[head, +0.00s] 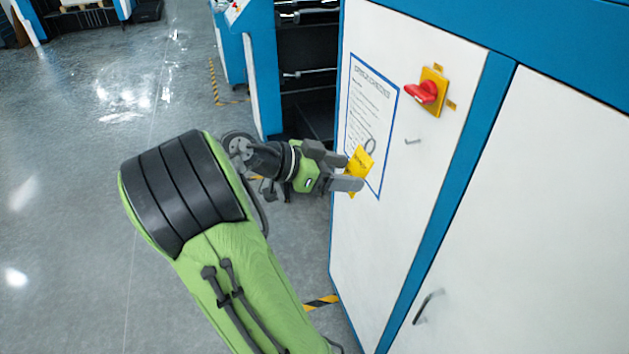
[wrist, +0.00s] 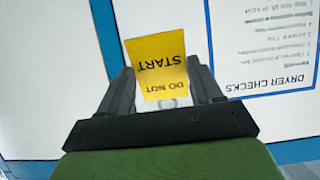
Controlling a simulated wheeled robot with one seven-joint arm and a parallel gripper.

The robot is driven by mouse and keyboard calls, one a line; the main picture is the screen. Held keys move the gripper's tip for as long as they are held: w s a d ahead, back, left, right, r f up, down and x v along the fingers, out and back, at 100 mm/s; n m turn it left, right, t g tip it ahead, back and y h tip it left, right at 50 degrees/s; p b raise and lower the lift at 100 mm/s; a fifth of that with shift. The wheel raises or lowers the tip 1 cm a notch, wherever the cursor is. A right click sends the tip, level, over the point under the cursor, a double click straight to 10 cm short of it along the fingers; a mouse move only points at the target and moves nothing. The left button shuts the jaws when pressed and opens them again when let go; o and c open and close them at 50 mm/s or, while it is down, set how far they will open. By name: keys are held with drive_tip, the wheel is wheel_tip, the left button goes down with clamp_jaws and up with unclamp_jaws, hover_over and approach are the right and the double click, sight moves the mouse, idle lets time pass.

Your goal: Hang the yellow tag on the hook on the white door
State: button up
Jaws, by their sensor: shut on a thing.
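The yellow tag (head: 360,161) is held between the fingers of my gripper (head: 350,170), in front of the white door (head: 440,160). A dark ring shows at the tag's upper end in the head view. In the wrist view the tag (wrist: 157,66) stands between the two fingers (wrist: 162,88), its words "DO NOT START" upside down. The small metal hook (head: 412,141) sticks out of the door, to the right of and a little above the tag, apart from it. The hook does not show in the wrist view.
A red switch on a yellow plate (head: 432,90) sits above the hook. A blue-framed check sheet (head: 367,110) is on the door behind the tag. A door handle (head: 428,306) is at lower right. Grey floor (head: 80,200) lies open to the left.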

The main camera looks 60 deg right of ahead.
drive_tip(key=r+b+x, duration=0.1)
drive_tip(key=b+x, duration=0.1)
drive_tip(key=x, duration=0.6)
drive_tip(key=shift+s+d+r, duration=0.3)
drive_tip(key=shift+s+d, duration=0.1)
drive_tip(key=shift+d, duration=0.2)
idle(0.7)
drive_tip(key=o, duration=1.1)
drive_tip(key=p+v, duration=0.3)
drive_tip(key=v, duration=1.2)
drive_tip(key=shift+w+a+r, duration=0.1)
drive_tip(key=shift+w+a, duration=0.1)
drive_tip(key=shift+w, duration=0.1)
